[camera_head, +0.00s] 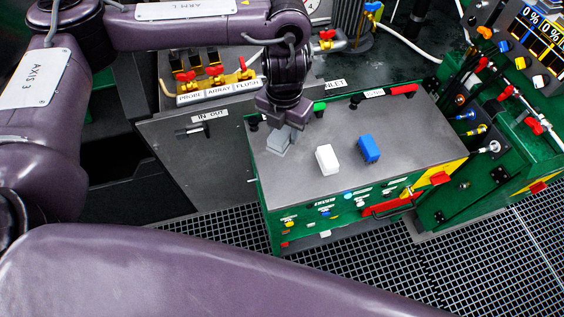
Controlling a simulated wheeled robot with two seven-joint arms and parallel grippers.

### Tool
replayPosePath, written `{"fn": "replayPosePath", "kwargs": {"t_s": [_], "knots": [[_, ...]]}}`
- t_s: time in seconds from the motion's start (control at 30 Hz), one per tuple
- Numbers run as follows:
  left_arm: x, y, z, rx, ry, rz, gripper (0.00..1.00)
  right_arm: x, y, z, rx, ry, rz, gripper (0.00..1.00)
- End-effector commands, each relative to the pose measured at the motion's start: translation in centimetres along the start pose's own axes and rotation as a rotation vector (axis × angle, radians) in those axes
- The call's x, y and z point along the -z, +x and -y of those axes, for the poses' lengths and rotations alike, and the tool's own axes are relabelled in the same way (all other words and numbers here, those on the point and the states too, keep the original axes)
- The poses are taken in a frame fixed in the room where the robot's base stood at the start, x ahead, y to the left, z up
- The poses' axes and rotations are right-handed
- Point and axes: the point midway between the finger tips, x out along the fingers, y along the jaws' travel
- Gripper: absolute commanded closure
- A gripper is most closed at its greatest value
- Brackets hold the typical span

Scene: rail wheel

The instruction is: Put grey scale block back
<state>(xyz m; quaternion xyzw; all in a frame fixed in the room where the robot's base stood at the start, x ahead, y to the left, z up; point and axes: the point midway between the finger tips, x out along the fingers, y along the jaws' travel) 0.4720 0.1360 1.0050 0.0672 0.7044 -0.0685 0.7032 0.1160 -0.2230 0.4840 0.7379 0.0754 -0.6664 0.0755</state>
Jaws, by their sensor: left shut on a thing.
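The grey scale block (279,142) is at the left part of the grey top of the green cabinet (410,131). My left gripper (283,124) points down from above and is shut on the block's upper part. The block's lower part shows below the fingers, at or just above the cabinet top; I cannot tell if it touches. A white block (327,159) and a blue block (369,148) stand to the right of it, apart from each other. My right gripper is not in view.
Red-handled valves (215,72) with labels stand behind on the left. A green panel with levers and cables (500,140) rises at the right. A black hose and gauge are at the back. Grating floor (460,255) lies in front. The cabinet top's right part is clear.

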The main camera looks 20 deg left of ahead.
Motion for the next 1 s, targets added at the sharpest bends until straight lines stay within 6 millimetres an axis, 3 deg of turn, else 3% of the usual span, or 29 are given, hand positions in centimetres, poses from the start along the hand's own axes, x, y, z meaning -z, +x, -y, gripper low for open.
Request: {"fn": "replayPosePath", "kwargs": {"t_s": [0.03, 0.2, 0.4, 0.63, 0.83, 1.0], "knots": [[0.2, 1.6, 0.1, 0.004, -0.002, -0.007, 0.78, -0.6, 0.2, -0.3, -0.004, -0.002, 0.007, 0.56], [0.2, 5.9, 0.1, 0.003, -0.004, -0.007, 0.78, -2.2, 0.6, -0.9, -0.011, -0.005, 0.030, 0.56], [0.1, 10.1, 0.0, 0.000, -0.003, -0.003, 0.78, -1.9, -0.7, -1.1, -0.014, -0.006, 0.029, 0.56], [0.0, 12.5, 0.0, 0.001, -0.001, 0.000, 0.78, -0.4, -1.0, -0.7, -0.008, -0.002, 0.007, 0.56], [0.1, 15.4, 0.0, 0.000, -0.001, -0.003, 0.78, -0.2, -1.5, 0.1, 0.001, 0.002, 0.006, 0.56], [0.0, 16.5, 0.0, 0.001, 0.000, 0.001, 0.78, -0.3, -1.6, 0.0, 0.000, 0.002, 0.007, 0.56]]}}
